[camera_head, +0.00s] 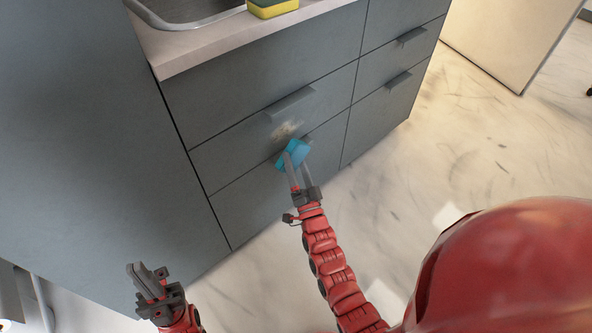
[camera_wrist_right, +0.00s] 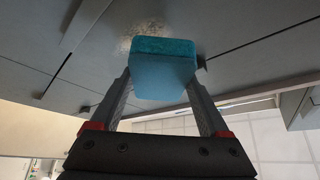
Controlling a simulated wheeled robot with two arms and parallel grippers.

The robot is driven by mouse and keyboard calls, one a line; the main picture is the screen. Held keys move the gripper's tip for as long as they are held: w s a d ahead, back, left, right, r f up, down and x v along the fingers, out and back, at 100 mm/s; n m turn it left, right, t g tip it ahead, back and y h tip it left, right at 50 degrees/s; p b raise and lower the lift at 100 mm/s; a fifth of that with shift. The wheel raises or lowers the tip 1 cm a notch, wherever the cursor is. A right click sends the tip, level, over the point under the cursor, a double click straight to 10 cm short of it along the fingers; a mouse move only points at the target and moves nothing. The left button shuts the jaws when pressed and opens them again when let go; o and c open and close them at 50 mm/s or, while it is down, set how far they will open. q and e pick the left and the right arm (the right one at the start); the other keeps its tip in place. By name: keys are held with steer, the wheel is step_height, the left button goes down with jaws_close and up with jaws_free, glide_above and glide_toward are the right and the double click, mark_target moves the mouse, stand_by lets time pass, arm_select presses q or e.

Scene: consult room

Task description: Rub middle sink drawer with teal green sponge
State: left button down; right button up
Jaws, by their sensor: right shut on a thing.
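The teal sponge (camera_head: 294,154) is held between the fingers of my right gripper (camera_head: 297,170), at the front of the grey sink drawers. In the right wrist view the sponge (camera_wrist_right: 163,66) sits between the two fingertips, just below a pale dirty patch (camera_wrist_right: 150,38). The middle drawer (camera_head: 235,142) has a bar handle (camera_head: 290,103), and the dirty patch shows under that handle in the head view. I cannot tell whether the sponge touches the drawer. My left gripper (camera_head: 147,279) is empty, low at the left; its fingers look close together.
A sink (camera_head: 180,12) and a yellow and green sponge (camera_head: 272,8) are on the countertop (camera_head: 215,48) above the drawers. A second column of drawers (camera_head: 392,85) stands to the right. The marble-patterned floor (camera_head: 470,140) is clear on the right.

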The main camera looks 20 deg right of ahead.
steer(key=shift+w+a+b, duration=0.15)
steer(key=shift+w+a, duration=0.2)
steer(key=shift+w, duration=0.55)
steer(key=shift+w+a+b, duration=0.15)
steer(key=shift+w+a, duration=0.15)
steer(key=shift+w, duration=0.55)
steer(key=shift+w+a+b, duration=0.15)
steer(key=shift+w+a, duration=0.2)
steer(key=shift+w, duration=0.55)
steer(key=shift+w+a+r+b, duration=0.1)
steer(key=shift+w+a+b, duration=0.1)
steer(key=shift+w, duration=0.3)
steer(key=shift+w+a+b, duration=0.15)
steer(key=shift+w+b, duration=0.05)
steer(key=shift+w, duration=0.25)
steer(key=shift+d, duration=0.1)
